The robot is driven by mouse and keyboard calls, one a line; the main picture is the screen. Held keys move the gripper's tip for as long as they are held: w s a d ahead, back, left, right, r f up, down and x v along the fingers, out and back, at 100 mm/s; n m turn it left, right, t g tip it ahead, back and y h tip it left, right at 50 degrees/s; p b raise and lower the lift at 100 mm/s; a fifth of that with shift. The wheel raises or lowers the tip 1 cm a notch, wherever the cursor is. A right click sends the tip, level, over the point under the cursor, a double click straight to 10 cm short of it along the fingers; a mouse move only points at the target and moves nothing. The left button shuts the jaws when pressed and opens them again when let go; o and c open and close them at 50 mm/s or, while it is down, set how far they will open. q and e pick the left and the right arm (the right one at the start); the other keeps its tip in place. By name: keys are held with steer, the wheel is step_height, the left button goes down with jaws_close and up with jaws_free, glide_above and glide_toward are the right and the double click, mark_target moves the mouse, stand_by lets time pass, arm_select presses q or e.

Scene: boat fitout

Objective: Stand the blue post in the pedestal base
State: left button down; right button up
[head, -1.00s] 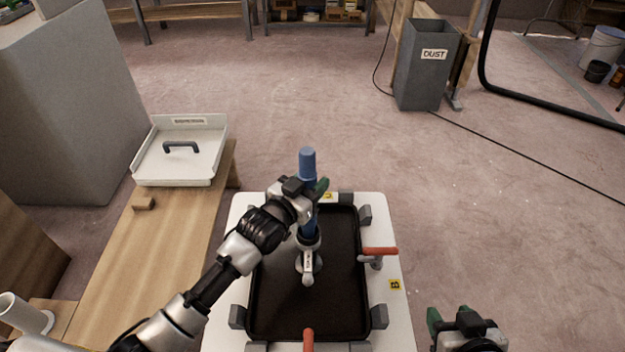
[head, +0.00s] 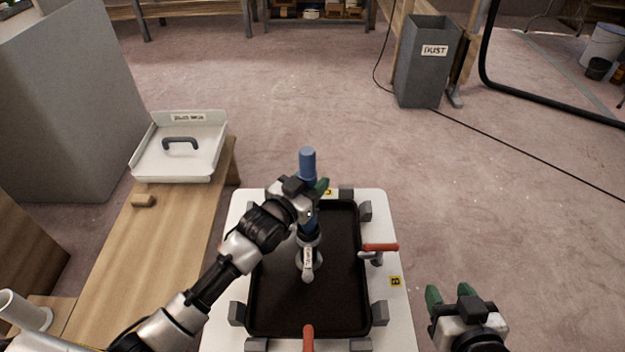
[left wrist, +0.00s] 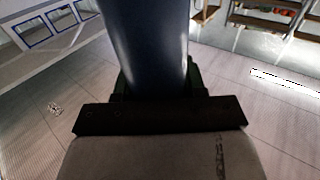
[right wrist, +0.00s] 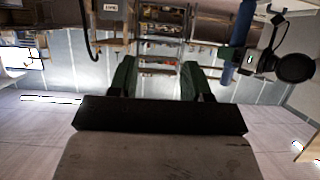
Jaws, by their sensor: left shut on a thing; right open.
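The blue post (head: 307,162) stands about upright over the black tray. My left gripper (head: 312,189) is shut around its middle. The post fills the top middle of the left wrist view (left wrist: 150,45), between the fingers. The pedestal base (head: 309,262), pale with a labelled lever, is on the tray directly below the post. The post's lower end meets the dark collar of the base; I cannot tell how deep it sits, as my gripper and wrist partly cover it. My right gripper (head: 449,295) is open and empty, right of the tray. The post also shows in the right wrist view (right wrist: 243,22).
The black tray (head: 340,300) lies on a white board, held by grey blocks and orange-handled clamps (head: 380,247). A wooden bench with a white handled tray (head: 205,160) and a small wooden block (head: 143,201) is at left. A grey dust bin (head: 420,75) stands far right.

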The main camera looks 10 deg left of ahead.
arm_select(q)
steer(key=shift+r, duration=0.1)
steer(key=c, duration=0.5)
jaws_free()
steer(key=shift+c, duration=0.2)
arm_select(e)
steer(key=shift+s+f, duration=0.1)
arm_select(q)
steer(key=shift+s+a, duration=0.2)
steer(key=shift+s, duration=0.2)
steer(key=p+v, duration=0.2)
steer(key=v, duration=0.8)
steer(key=shift+p, duration=0.3)
arm_select(e)
steer(key=s+d+f+g+h, duration=0.2)
steer(key=s+d+f+g, duration=0.1)
steer(key=s+f+g, duration=0.2)
steer(key=s+g, duration=0.2)
steer(key=shift+s, duration=0.3)
steer(key=shift+m, duration=0.3)
